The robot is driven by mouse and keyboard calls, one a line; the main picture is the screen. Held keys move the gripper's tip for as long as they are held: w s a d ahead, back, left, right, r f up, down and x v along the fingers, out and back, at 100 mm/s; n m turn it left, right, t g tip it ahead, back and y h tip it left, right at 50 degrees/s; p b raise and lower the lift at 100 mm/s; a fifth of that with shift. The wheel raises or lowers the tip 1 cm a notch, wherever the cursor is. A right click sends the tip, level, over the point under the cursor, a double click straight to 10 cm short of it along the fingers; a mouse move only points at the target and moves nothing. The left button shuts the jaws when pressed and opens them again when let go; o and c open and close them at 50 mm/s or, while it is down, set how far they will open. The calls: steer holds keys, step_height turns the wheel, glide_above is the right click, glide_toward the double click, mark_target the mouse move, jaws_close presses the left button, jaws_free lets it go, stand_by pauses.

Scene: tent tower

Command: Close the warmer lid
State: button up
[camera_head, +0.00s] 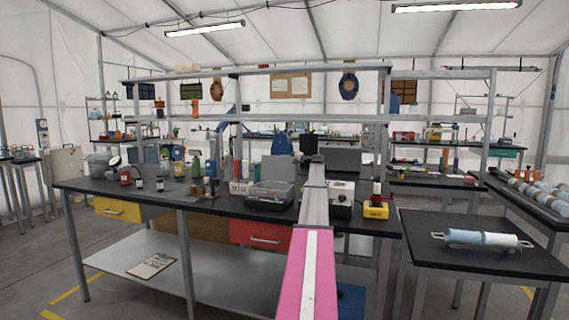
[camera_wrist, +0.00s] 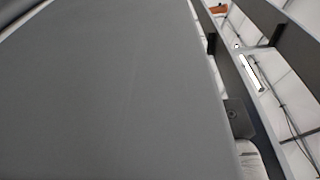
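A low grey box-like unit (camera_head: 270,195) stands on the dark workbench, just left of my arm; it may be the warmer. A flat blue-grey panel (camera_head: 277,169) stands up behind it and may be its raised lid; I cannot tell for sure. My arm reaches forward over the bench, and its far end, with my gripper (camera_head: 317,159), is beside the panel on its right. The fingers are too small to make out. In the wrist view, a large plain grey surface (camera_wrist: 110,90) fills most of the picture at very close range. No fingers show clearly there.
The bench (camera_head: 215,202) also holds a white device (camera_head: 340,197) and a yellow-based device (camera_head: 376,208) right of my arm, with bottles and jars at left. Shelf posts and a long rail stand over the bench. A side table (camera_head: 480,270) with a blue-white roller is at right.

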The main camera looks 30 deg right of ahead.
jaws_close()
steer(key=shift+a, duration=0.1)
